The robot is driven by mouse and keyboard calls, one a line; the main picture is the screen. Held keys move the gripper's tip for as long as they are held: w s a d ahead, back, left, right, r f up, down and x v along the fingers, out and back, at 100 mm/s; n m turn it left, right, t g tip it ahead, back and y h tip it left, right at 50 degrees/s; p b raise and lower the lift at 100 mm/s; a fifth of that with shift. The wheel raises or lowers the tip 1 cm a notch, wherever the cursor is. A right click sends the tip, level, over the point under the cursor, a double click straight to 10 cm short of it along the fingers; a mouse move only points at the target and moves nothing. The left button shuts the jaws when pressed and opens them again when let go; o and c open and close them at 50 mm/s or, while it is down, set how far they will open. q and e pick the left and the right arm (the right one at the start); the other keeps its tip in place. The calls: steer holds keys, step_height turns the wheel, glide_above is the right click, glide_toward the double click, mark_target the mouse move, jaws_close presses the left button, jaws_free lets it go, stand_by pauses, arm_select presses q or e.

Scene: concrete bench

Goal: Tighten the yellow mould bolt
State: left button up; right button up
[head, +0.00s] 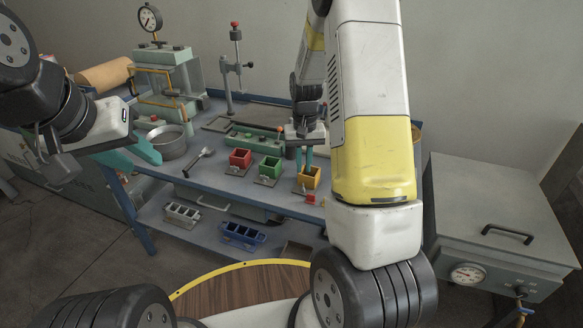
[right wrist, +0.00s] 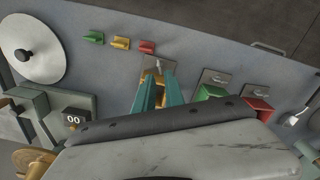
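The yellow mould (head: 309,178) stands on its plate near the bench's front edge, right of the green mould (head: 269,169) and the red mould (head: 240,159). My right gripper (head: 303,160) points down at the yellow mould, its teal fingers a little apart. In the right wrist view the fingers (right wrist: 160,85) cover most of the yellow mould. A metal plate with a small fitting (right wrist: 158,64) shows just beyond the fingertips. I cannot make out the bolt or whether the fingers touch it. My left gripper (head: 143,152) is open and empty, by the bench's left side.
A metal pan (head: 170,141) is beside my left gripper. A scoop (head: 198,161) lies left of the red mould. Small green (right wrist: 93,38), yellow (right wrist: 121,43) and red (right wrist: 147,47) pieces lie near the yellow mould. A grey oven-like box (head: 495,220) stands at right.

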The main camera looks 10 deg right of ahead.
mark_target(303, 183)
steer(key=shift+d+f, duration=0.1)
steer(key=shift+f, duration=0.15)
step_height(303, 183, down, 7)
steer(key=shift+f, duration=0.15)
jaws_close()
steer(key=shift+m, duration=0.4)
steer(key=m, duration=1)
steer(key=shift+w+m, duration=0.15)
steer(key=shift+m, duration=0.15)
stand_by(0.5)
